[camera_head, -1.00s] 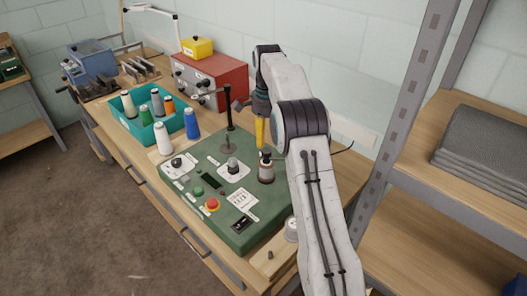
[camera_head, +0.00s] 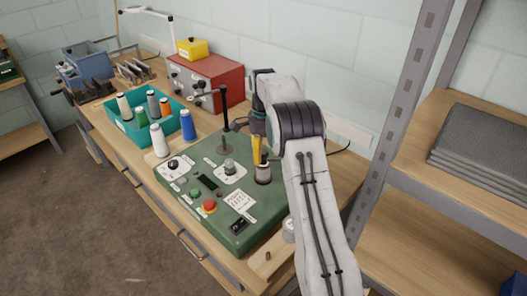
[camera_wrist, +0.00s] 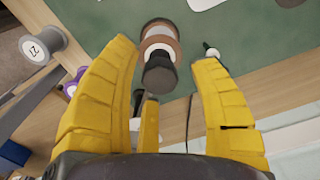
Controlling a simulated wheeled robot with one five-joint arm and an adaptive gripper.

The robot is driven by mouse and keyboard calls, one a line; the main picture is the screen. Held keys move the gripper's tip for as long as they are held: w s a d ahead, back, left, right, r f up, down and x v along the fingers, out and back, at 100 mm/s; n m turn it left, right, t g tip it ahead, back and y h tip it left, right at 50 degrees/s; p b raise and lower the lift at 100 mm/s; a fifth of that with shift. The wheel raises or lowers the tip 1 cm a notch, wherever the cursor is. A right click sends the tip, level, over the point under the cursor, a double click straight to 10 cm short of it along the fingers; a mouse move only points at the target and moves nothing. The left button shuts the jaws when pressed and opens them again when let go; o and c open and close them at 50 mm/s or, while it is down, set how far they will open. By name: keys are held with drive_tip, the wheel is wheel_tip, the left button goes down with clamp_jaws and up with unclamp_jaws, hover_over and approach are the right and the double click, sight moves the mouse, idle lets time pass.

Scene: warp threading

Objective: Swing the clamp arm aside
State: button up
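A green machine panel (camera_head: 205,200) lies on the bench. A black upright post (camera_head: 225,118) with a thin arm (camera_head: 206,95) across its top rises from it; this looks like the clamp arm, though I cannot be sure. My gripper (camera_wrist: 168,62) has yellow fingers and is open. In the wrist view a dark cylinder with a copper-coloured band (camera_wrist: 160,55) shows between and beyond the fingertips; I cannot tell whether they touch it. It also stands on the panel's right side in the head view (camera_head: 263,174), beside the gripper, which is partly hidden behind my arm.
A teal bin of thread spools (camera_head: 123,128), a white spool (camera_head: 159,141) and a blue spool (camera_head: 188,126) stand left of the panel. A red box (camera_head: 210,72) is behind. A metal shelf (camera_head: 400,100) stands at right. The panel carries a red button (camera_head: 210,205).

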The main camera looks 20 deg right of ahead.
clamp_jaws()
idle(0.3)
drive_tip(key=shift+s, duration=0.15)
drive_tip(key=shift+s+a+f+n+b, duration=0.1)
drive_tip(key=shift+s+a+n+b, duration=0.1)
drive_tip(key=shift+s+n+b, duration=0.3)
drive_tip(key=shift+s+a+f+n+b, duration=0.15)
drive_tip(key=shift+s+n+b, duration=0.2)
drive_tip(key=shift+b, duration=0.2)
drive_tip(key=s+d+n+b, duration=0.2)
drive_tip(key=s+n+b, duration=0.3)
drive_tip(key=s+n, duration=0.5)
drive_tip(key=shift+s+d+r, duration=0.15)
drive_tip(key=shift+s+r, duration=0.05)
drive_tip(key=shift+s, duration=0.15)
drive_tip(key=shift+n, duration=0.25)
